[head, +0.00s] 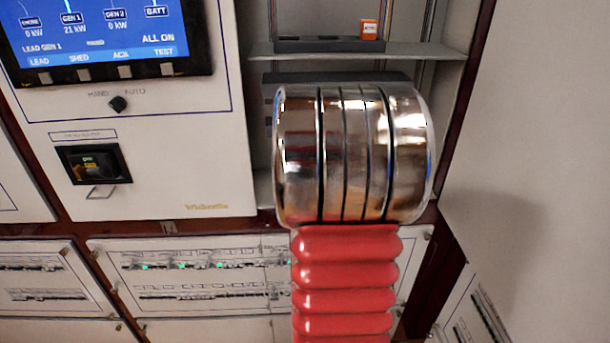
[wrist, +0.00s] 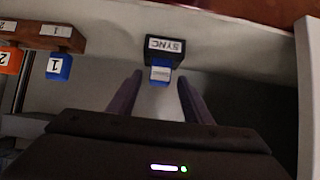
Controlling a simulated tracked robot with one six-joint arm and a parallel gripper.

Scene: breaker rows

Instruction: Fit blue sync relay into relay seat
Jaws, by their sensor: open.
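In the wrist view, a black block labelled SYNC (wrist: 164,47) sits against a pale surface. A blue block with a pale face, apparently the blue sync relay (wrist: 160,78), is at its lower side, touching or just in front of it; I cannot tell how deeply it sits. My gripper (wrist: 160,84) is open, with one dark finger on each side of the blue block and visible gaps between. In the head view my gripper is hidden behind my shiny metal and red arm links, and the SYNC block does not show.
In the wrist view, a blue block marked 1 (wrist: 58,67) and an orange block marked 2 (wrist: 9,60) are at left, by a brown rail (wrist: 45,36). In the head view, an orange block (head: 369,29) sits on a shelf (head: 425,50) above my arm.

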